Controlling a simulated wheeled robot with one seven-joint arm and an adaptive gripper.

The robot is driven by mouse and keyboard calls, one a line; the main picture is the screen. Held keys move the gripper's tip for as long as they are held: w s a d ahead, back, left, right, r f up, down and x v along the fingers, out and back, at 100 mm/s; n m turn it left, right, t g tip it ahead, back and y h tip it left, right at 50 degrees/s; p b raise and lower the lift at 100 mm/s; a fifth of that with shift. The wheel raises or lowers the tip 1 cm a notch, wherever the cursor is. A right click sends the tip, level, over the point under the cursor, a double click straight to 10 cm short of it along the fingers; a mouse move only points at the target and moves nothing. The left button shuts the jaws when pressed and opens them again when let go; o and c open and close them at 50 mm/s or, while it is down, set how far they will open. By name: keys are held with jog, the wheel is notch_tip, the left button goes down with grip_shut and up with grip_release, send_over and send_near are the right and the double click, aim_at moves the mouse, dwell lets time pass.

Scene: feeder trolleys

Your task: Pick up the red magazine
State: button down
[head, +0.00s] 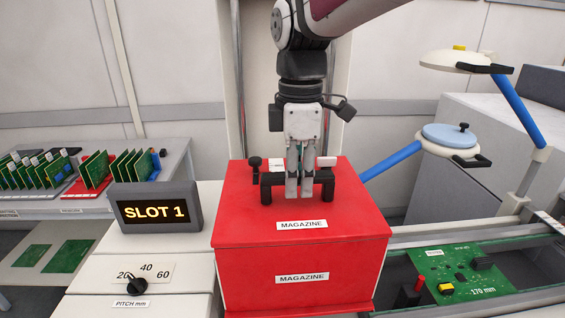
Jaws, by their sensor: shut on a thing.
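The red magazine (298,278) is a large red box with two white labels reading MAGAZINE. It stands in the middle of the head view, with a black handle (267,187) on its top. My gripper (299,188) points straight down above the box top. It is shut on the black handle, with its fingers at the handle's middle. The magazine's underside and whatever it rests on are hidden from this view.
A SLOT 1 display (156,211) and a pitch dial (136,284) sit left of the magazine. Racks of green boards (97,170) stand further left. A conveyor with a green board (455,272) and a blue-armed lamp (448,138) are at right.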

jog(key=shift+r+p, duration=1.85)
jog(key=shift+r, duration=1.55)
jog(key=s+d+p, duration=0.3)
jog(key=s+p, duration=0.4)
jog(key=s, duration=0.7)
jog(key=shift+s, duration=0.35)
